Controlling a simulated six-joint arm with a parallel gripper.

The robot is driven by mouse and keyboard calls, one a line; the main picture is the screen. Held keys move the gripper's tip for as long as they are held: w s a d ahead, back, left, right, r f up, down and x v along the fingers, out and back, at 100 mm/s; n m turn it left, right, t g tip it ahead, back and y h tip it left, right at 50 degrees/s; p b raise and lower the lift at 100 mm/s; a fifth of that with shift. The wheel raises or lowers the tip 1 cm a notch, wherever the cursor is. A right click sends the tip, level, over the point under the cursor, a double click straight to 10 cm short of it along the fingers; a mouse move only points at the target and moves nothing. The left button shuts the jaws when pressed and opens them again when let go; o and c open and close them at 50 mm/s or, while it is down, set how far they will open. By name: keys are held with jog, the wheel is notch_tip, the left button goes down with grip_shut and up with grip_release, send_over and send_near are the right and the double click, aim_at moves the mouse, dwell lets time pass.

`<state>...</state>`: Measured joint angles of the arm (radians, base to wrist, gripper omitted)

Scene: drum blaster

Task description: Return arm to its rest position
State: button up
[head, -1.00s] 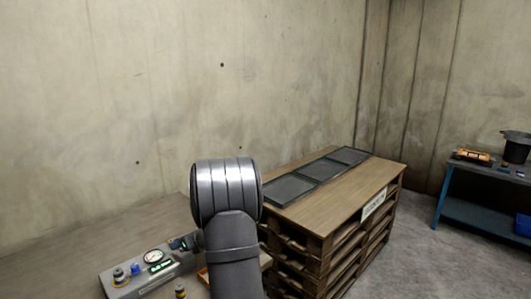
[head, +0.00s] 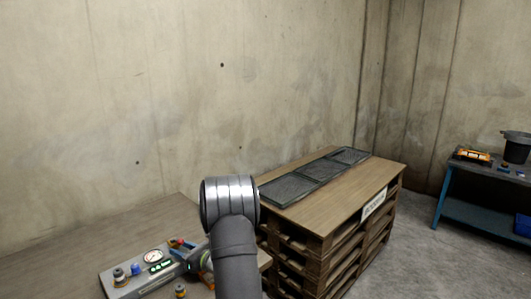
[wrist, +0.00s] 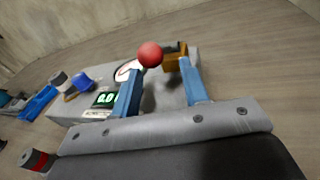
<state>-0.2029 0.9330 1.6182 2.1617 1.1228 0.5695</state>
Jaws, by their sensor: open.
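My gripper (wrist: 160,70) shows in the wrist view with its two blue fingers apart and nothing clamped between them. A red ball knob (wrist: 150,55) stands beyond the fingertips, near the left one; I cannot tell whether it touches. In the head view my arm rises in the lower middle and bends down to the left. There the gripper is mostly hidden beside a grey control panel (head: 143,284) on the wooden table. The panel carries a round gauge (head: 154,256) and a green digital readout (head: 160,267).
Right of my arm, a pallet stack (head: 325,253) with a wooden top carries dark mesh panels (head: 305,176). A blue workbench (head: 470,212) with a black bucket (head: 516,148) stands far right. The table (head: 80,255) left of the panel is clear.

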jog(key=shift+f+y, duration=0.3)
jog(key=v, duration=0.7)
jog(key=shift+s+d, duration=0.2)
jog(key=shift+d, duration=0.15)
